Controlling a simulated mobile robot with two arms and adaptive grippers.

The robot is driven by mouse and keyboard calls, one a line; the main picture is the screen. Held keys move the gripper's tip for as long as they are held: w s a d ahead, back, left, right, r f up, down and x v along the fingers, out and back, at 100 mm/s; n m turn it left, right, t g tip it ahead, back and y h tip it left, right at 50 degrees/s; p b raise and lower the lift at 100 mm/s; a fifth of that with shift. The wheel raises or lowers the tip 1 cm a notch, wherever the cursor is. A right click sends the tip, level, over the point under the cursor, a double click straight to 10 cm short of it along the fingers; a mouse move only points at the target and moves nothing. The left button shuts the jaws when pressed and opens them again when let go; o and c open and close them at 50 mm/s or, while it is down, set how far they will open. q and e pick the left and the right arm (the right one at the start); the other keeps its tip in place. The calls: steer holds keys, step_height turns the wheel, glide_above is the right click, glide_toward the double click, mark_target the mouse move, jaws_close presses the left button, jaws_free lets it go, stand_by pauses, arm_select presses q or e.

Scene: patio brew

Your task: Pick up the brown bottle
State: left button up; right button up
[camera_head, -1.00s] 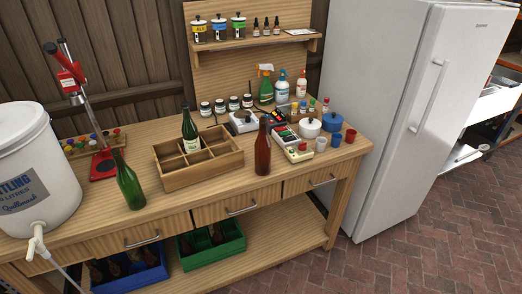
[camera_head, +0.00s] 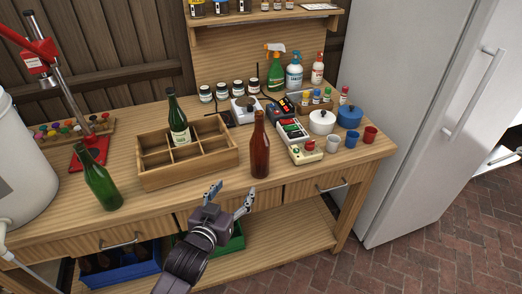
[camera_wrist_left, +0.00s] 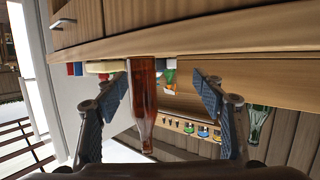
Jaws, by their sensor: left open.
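The brown bottle (camera_head: 260,148) stands upright near the front edge of the wooden bench, just right of the divided wooden crate. My left gripper (camera_head: 232,192) is open and empty, in front of the bench edge, a little left of and nearer than the bottle. In the left wrist view, turned upside down, the brown bottle (camera_wrist_left: 143,95) shows between the two spread fingers (camera_wrist_left: 160,92), beyond their tips and apart from them. My right gripper is in neither view.
A green bottle stands in the wooden crate (camera_head: 190,178). Another green bottle (camera_head: 102,185) stands at left. A device with a red button (camera_head: 306,152) and cups (camera_head: 333,143) are right of the brown bottle. Blue (camera_head: 128,285) and green (camera_head: 237,240) crates sit below.

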mark_target(256, 155)
arm_select(q)
steer(key=w+d+r+h, duration=0.1)
steer(key=r, duration=0.1)
steer(key=w+d+r+m+t, duration=0.1)
steer(key=r, duration=0.1)
steer(key=w+d+r+t+h, duration=0.1)
steer(key=r, duration=0.1)
steer(key=shift+w+d+h, duration=0.25)
steer(key=shift+d+h, duration=0.05)
steer(key=shift+x, duration=1.15)
steer(key=x, duration=0.1)
steer(key=p+x, duration=0.1)
steer(key=x, duration=0.2)
steer(key=shift+w+d+r, duration=0.1)
steer(key=shift+d+r, duration=0.25)
steer(key=shift+w+d+f, duration=0.1)
steer(key=shift+w+d, duration=0.15)
steer(key=shift+w, duration=0.4)
steer(key=c, duration=1.5)
